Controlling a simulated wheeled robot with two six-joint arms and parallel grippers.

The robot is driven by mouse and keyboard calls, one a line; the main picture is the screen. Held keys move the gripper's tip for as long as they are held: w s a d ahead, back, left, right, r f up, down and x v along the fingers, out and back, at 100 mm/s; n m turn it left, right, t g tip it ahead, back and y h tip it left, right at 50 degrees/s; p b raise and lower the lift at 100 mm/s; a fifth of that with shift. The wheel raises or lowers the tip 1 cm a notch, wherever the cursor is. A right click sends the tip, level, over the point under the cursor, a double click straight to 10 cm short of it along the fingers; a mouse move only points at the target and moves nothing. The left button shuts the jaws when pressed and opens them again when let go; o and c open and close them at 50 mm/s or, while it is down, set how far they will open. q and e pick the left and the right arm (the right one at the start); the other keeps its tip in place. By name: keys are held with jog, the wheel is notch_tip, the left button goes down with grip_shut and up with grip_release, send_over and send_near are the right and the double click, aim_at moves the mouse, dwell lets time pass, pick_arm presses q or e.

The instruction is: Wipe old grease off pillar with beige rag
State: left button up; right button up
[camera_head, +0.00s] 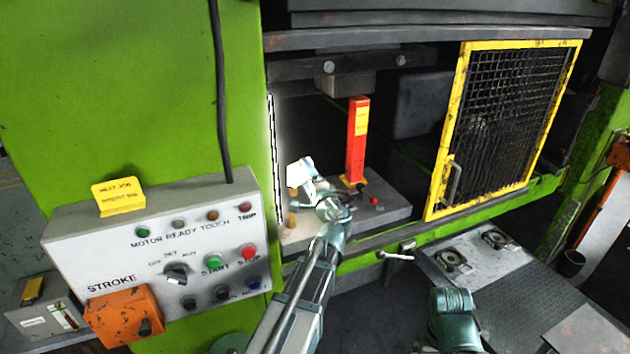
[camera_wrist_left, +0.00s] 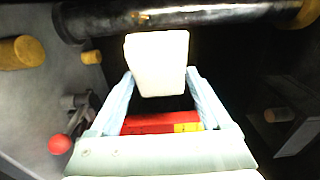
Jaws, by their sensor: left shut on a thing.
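My left gripper (camera_head: 318,186) reaches into the press opening, shut on the pale beige rag (camera_head: 301,171). In the left wrist view, the rag (camera_wrist_left: 157,62) shows as a pale folded block between the fingertips of the gripper (camera_wrist_left: 160,84). A dark, glossy pillar (camera_wrist_left: 180,17) crosses the top of that view, with brass-coloured ends. I cannot make out the pillar clearly in the head view, nor the old grease.
A red post (camera_head: 356,142) with a yellow label stands on the press bed (camera_head: 390,206), right of the gripper. A red knob (camera_head: 375,201) is near its foot. A yellow mesh guard (camera_head: 505,125) stands to the right. The control panel (camera_head: 160,250) is left of my arm.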

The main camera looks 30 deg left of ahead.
pick_arm(q)
jog(key=shift+w+a+f+b, duration=0.35)
jog(key=shift+w+a, duration=0.15)
jog(key=shift+a, duration=0.85)
jog(key=shift+w+a+f+b, duration=0.35)
jog(key=shift+w+a, duration=0.1)
jog(key=shift+a, duration=0.9)
jog(key=shift+w+a+f+b, duration=0.35)
jog(key=shift+w+a, duration=0.15)
jog(key=shift+a, duration=0.85)
jog(key=shift+a, duration=0.1)
